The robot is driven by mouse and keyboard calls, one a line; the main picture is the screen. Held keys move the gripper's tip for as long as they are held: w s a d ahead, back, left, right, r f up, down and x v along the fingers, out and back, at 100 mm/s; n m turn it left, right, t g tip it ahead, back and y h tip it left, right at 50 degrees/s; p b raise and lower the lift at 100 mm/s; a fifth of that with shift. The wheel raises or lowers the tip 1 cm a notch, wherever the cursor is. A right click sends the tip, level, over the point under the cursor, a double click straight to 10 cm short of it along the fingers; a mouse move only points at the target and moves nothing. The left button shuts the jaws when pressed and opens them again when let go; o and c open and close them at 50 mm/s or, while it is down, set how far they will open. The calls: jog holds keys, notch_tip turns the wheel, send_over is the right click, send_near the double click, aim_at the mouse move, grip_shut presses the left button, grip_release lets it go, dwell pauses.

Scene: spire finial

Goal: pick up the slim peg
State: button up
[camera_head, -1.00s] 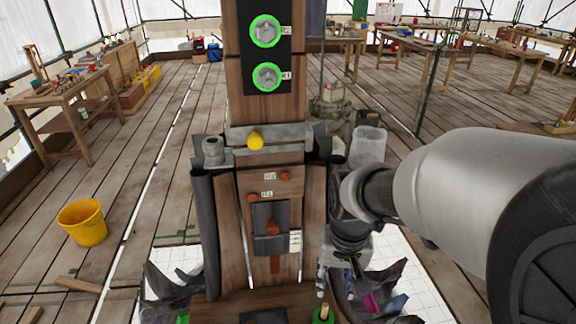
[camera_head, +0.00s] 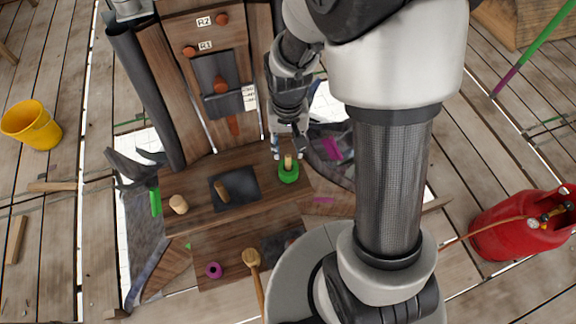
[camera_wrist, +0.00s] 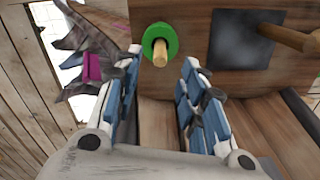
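A thin light wooden peg (camera_head: 288,161) stands in a green ring (camera_head: 289,174) at the right of the wooden ledge (camera_head: 255,206). In the wrist view the peg (camera_wrist: 170,51) points out of the green ring (camera_wrist: 151,36) and appears between the fingertips. My gripper (camera_head: 288,150) is open and close to the peg's end, with a blue-padded finger on each side in the wrist view (camera_wrist: 162,62). I cannot tell if a finger touches it.
An upright wooden panel (camera_head: 172,60) rises behind the ledge. A mallet (camera_head: 252,262) and a purple ring (camera_head: 214,270) lie on a lower board. Dark, ragged pieces (camera_head: 130,168) flank the ledge.

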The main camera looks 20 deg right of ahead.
aim_at(288, 156)
jog(key=f, duration=0.1)
jog(key=f+b, duration=0.1)
jog(key=f, duration=0.1)
jog(key=f+b, duration=0.1)
jog(key=shift+s+f, duration=0.3)
jog(key=shift+f, duration=0.45)
jog(key=shift+r, duration=0.1)
jog(key=shift+c, duration=0.3)
grip_shut()
